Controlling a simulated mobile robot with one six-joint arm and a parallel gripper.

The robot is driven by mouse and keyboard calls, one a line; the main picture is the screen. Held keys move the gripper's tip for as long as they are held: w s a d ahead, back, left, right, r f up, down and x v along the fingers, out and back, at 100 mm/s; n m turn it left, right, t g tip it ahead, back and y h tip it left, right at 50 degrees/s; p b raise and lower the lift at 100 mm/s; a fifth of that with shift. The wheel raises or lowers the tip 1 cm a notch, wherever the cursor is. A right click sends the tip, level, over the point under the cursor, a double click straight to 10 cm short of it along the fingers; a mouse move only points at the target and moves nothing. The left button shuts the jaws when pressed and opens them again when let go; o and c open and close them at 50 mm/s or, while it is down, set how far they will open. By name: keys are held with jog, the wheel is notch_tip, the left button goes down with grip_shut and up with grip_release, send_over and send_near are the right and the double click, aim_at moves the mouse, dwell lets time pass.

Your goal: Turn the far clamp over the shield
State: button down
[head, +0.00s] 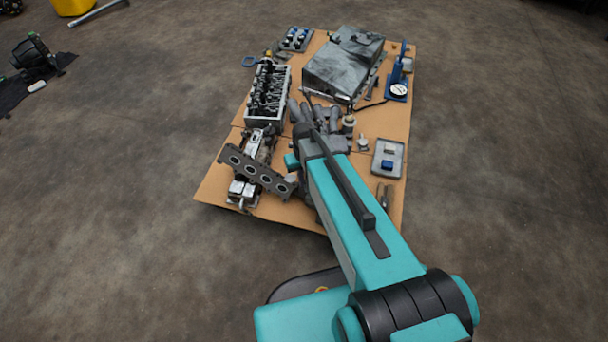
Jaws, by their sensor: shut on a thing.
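My arm reaches forward over the cardboard, and its far end with the teal wrist part hides what lies under it. My gripper's jaws do not show; they are hidden behind the arm. Left of the wrist, a dark flat plate with several round holes (257,174) lies slantwise across a silver fixture (240,190). Its right end runs close to my arm, and I cannot tell whether they touch. Silver metal parts (262,141) show just beyond the plate. I cannot make out which part is the far clamp or which is the shield.
A cylinder head (268,92) and a large grey box-like cover (343,66) stand farther back on the cardboard (214,190). Grey pipes (300,108) lie beyond my wrist. A blue hand pump with a gauge (398,88) and a small tray (400,152) are right.

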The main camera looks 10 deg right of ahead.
jog(key=n+p, duration=0.3)
jog(key=n, duration=0.2)
jog(key=shift+w+r+p, duration=0.1)
jog(key=shift+r+p, duration=0.05)
jog(key=shift+p, duration=0.15)
jog(key=n+p, duration=0.2)
jog(key=n, duration=0.2)
jog(key=shift+n, duration=0.3)
jog(key=c, duration=1.9)
grip_release()
jog(key=shift+o, duration=0.2)
notch_tip(320, 180, up, 14)
jog(key=p, duration=0.2)
jog(key=shift+f, duration=0.25)
